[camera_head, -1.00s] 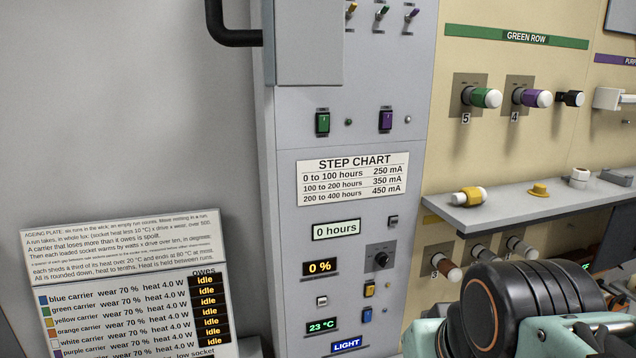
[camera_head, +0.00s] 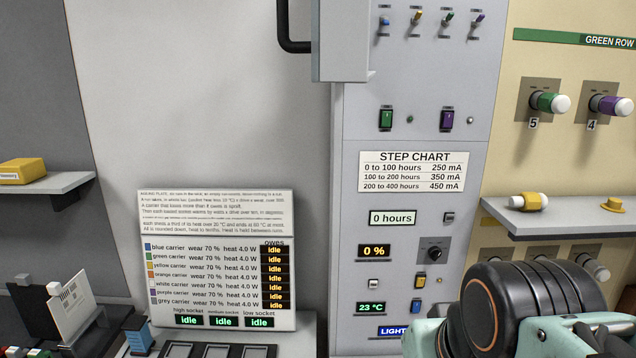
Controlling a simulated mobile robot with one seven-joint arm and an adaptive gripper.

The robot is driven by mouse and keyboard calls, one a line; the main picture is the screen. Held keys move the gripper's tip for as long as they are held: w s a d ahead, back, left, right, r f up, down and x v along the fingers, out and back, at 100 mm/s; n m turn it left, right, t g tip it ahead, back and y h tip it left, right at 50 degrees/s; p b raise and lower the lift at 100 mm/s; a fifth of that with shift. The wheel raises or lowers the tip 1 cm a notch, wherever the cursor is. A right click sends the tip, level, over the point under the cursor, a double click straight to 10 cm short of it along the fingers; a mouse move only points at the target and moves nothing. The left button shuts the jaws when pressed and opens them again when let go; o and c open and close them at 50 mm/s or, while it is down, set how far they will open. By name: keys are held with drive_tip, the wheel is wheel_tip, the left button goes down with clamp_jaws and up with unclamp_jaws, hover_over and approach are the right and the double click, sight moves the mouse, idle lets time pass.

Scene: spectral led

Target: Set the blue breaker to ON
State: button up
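Two blue controls show on the grey panel, and I cannot tell which is the blue breaker. One is a small blue-tipped toggle (camera_head: 385,22) at the left end of the top row. The other is a small blue rocker (camera_head: 415,306) low on the panel, below a yellow rocker (camera_head: 420,281). Their labels and positions are too small to read. A green rocker (camera_head: 386,118) and a purple rocker (camera_head: 447,120) sit mid-panel. Part of my arm shows at the bottom right, in front of the panel's right side; my gripper's fingertips are not in view.
A grey box (camera_head: 340,40) with a black handle juts out left of the toggles. A shelf (camera_head: 540,225) with a yellow-banded plug (camera_head: 528,202) projects at the right. An ageing plate sign (camera_head: 217,213) stands lower left, above a bench with sockets.

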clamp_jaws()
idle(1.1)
